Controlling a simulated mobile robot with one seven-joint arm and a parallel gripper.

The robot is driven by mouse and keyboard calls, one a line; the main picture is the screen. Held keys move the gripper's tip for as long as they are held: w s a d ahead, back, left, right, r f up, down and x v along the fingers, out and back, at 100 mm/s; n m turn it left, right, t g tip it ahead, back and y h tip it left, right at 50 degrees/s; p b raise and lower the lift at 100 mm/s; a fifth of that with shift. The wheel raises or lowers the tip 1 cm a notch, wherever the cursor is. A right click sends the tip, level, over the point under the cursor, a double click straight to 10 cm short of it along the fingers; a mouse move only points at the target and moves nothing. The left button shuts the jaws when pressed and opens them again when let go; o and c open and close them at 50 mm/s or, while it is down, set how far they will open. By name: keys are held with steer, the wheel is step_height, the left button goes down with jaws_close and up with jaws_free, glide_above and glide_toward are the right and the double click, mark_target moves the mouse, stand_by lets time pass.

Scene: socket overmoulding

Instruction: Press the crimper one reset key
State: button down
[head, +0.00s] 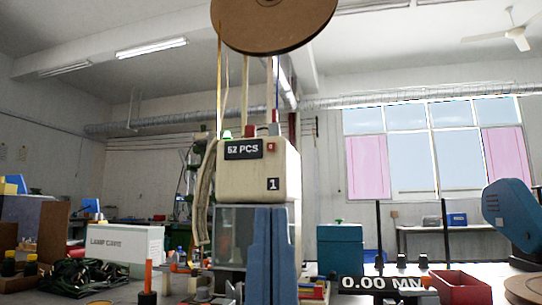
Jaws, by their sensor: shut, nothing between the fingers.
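The crimper one (240,180) stands in the middle of the head view, a cream machine with a black "1" label (273,184). Its dark display (243,149) reads "52 PCS". A small red key (270,147) sits right of the display on the front face; its lettering is too small to read, so I cannot tell for sure that it is the reset key. A red block and a green lamp sit on the machine's top. My gripper is not visible in this view.
A tall blue-grey form (271,250) covers part of the crimper's lower front. A large brown reel (272,22) hangs above. A white "LAMP CAPS" box (125,245) stands left. A red bin (461,287), a "0.00 MM" readout (382,284) and a blue machine (513,212) are right.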

step_height(320, 180, up, 13)
steer(key=p, duration=1.3)
steer(key=shift+r, duration=0.15)
steer(key=shift+w, duration=0.15)
